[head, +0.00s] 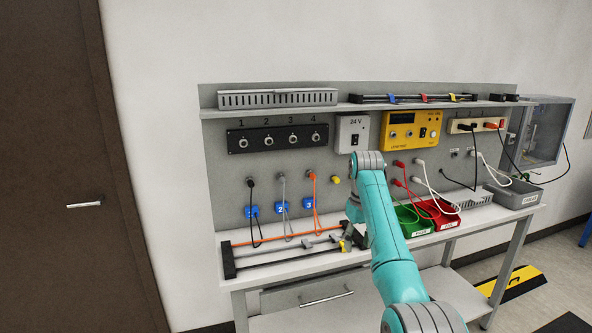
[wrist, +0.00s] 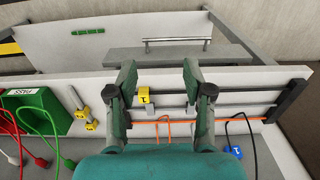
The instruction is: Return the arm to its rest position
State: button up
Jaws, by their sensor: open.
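My teal arm (head: 390,235) reaches up from the lower right of the head view, bends at the top and comes down over the workbench. My gripper (wrist: 158,78) is open in the wrist view, its two dark green fingers apart with nothing held between them. It is above the cable rack near the bench's front edge. A yellow tag (wrist: 144,95) on the rack shows between the fingers, and I cannot tell how far below them it is. In the head view the gripper is mostly hidden behind the arm.
The rack (head: 232,262) holds an orange cable. A panel (head: 277,138) with numbered sockets stands behind, beside a yellow meter (head: 411,131). A drawer (head: 326,299) is below the bench.

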jog(key=s+f+t, duration=0.2)
jog(key=s+f, duration=0.1)
jog(key=f, duration=1.1)
jog(key=s+f+t, duration=0.1)
jog(key=s+f, duration=0.2)
jog(key=f, duration=1.2)
jog(key=s+f+m+t, duration=0.2)
jog(key=s+f+t, duration=0.2)
jog(key=s+f, duration=1.5)
jog(key=s+d+r+t, duration=0.15)
jog(key=s+r, duration=0.25)
jog(key=s, duration=0.9)
jog(key=s+r+t, duration=0.2)
jog(key=s+r, duration=0.2)
jog(key=s, duration=1)
jog(key=s+r+t, duration=0.2)
jog(key=s+r, duration=0.6)
jog(key=r, duration=0.3)
jog(key=s+r+m+t, duration=0.1)
jog(key=s+r+t, duration=0.1)
jog(key=s+r, duration=0.6)
notch_tip(320, 180, up, 4)
jog(key=shift+s+m, duration=0.25)
jog(key=shift+m, duration=0.05)
jog(key=shift+a, duration=0.1)
